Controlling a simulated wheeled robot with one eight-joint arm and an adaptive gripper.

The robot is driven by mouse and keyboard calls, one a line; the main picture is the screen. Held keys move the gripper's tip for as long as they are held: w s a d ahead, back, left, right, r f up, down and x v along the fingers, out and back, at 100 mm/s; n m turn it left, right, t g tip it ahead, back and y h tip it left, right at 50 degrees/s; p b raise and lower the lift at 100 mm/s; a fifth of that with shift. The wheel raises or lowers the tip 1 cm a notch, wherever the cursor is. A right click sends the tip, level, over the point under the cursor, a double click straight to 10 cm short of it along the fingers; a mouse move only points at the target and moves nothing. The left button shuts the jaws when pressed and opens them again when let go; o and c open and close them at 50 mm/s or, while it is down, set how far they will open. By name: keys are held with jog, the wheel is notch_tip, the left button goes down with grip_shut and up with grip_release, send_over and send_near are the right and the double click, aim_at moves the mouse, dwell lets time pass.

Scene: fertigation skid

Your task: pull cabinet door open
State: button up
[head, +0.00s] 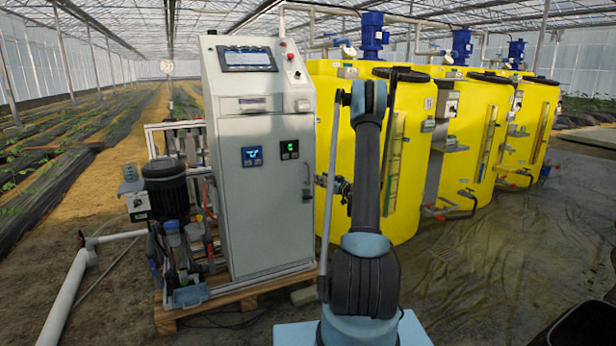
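The grey control cabinet (213,90) stands left of centre on a wooden pallet. Its front door (265,215) appears closed, flush with the frame. My arm rises in front of the cabinet's right side and the yellow tanks.
Several yellow tanks (470,125) with blue motors stand to the right. A dark motor pump (167,188) and pipes crowd the cabinet's left side. The pallet (215,308) projects in front of the cabinet. A white pipe (65,300) lies at left. Open ground (480,290) lies at right.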

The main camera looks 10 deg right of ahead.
send_over(309, 182)
jog(key=shift+w, duration=0.45)
grip_shut()
